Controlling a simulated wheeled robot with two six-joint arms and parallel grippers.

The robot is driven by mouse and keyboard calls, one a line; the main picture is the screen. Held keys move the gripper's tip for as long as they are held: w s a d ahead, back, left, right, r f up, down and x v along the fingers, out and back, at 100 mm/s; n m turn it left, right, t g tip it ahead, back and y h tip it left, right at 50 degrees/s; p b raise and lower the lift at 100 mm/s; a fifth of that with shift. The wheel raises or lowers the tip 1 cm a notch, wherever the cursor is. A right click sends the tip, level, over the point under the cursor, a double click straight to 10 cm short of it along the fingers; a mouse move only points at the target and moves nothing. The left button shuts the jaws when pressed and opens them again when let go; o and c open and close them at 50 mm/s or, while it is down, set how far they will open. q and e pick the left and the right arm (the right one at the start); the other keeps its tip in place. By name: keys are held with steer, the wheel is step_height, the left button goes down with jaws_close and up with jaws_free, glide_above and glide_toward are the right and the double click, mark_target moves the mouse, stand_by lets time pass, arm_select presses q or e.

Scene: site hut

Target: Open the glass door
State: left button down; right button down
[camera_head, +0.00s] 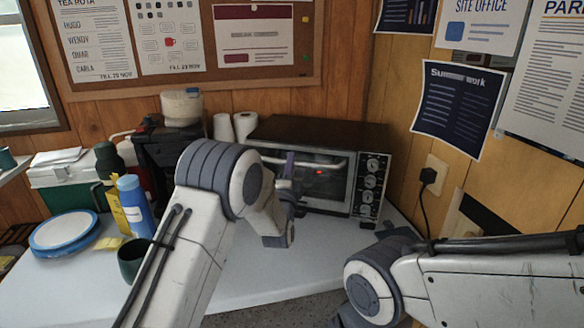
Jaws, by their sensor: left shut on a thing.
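A dark toaster oven (325,132) stands on the table against the back wall. Its glass door (325,190) faces me and looks upright, at or near closed; a small gap cannot be ruled out. A pale bar handle (328,164) runs along the door's upper part. My left gripper (287,168) is at the left part of this handle and is shut on it; its fingers are small and partly hidden by my own wrist. My left arm covers the oven's left side. My right arm comes in from the right, but its gripper does not show.
A control panel with several knobs (371,183) is right of the door. A coffee maker (165,140), blue bottle (135,205), dark mug (131,260) and blue-rimmed plates (63,231) stand left. The white tabletop (262,272) is clear before the oven. A wall plug (428,176) is at right.

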arm_select(q)
steer(key=s+a+f+t+b, duration=0.1)
steer(key=s+f+t+b, duration=0.1)
steer(key=s+f+b, duration=0.3)
steer(key=shift+s+a+f+b, duration=0.35)
steer(key=shift+s+b, duration=1.5)
steer(key=shift+b, duration=1.8)
